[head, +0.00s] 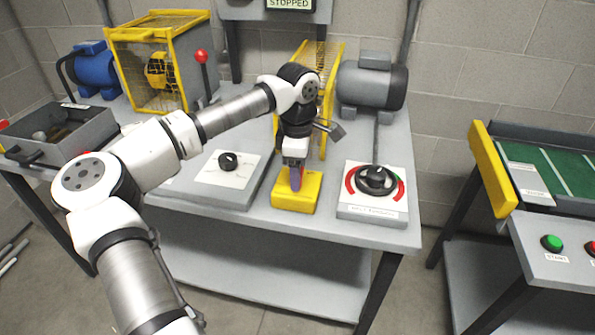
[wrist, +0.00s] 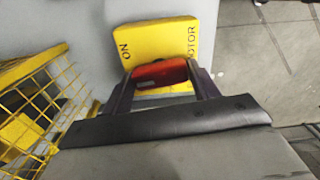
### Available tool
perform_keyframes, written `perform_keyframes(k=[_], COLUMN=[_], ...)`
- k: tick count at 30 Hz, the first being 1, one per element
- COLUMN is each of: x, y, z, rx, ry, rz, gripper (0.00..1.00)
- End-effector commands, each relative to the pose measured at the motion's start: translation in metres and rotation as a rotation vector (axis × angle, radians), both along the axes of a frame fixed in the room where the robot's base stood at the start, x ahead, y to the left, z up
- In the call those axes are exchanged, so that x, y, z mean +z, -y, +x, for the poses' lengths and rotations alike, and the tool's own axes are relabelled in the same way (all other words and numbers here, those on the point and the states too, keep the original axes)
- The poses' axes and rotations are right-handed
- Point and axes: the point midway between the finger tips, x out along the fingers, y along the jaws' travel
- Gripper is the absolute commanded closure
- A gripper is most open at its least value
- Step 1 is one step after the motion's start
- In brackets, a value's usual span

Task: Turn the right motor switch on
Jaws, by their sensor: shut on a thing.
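The motor switch is a yellow box (head: 297,197) near the front edge of the grey bench. In the wrist view the yellow box (wrist: 182,38) carries the words ON and MOTOR, seen turned. A red lever (wrist: 158,73) stands out from it. My gripper (head: 296,178) points down at the box, and in the wrist view my gripper (wrist: 160,78) has its two fingers on either side of the red lever, shut on it. The lever's base and exact tilt are partly hidden by the fingers. A grey motor (head: 372,88) stands behind, to the right.
A black knob (head: 228,161) on a plate is to the left, and a black dial (head: 375,180) with red arcs is close on the right. A yellow mesh guard (head: 328,75) stands behind my gripper. A display (head: 289,4) reads STOPPED. A green START button (head: 551,243) is far right.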

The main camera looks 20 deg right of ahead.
Motion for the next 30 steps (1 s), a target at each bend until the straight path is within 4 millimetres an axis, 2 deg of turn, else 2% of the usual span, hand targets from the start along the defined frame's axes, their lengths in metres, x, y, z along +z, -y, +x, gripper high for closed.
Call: perform_keyframes(k=[9,24,25,30], x=[0.0009,0.0012,0.0012,0.0008], y=[0.0004,0.0005,0.0005,0.0004], z=[0.0005,0.0004,0.0004,0.0003], rx=[-0.102,-0.121,-0.121,-0.119], ry=[0.001,0.003,0.003,0.002], rz=[-0.002,-0.001,-0.001,-0.001], gripper=[0.63,0.63,0.37,0.18])
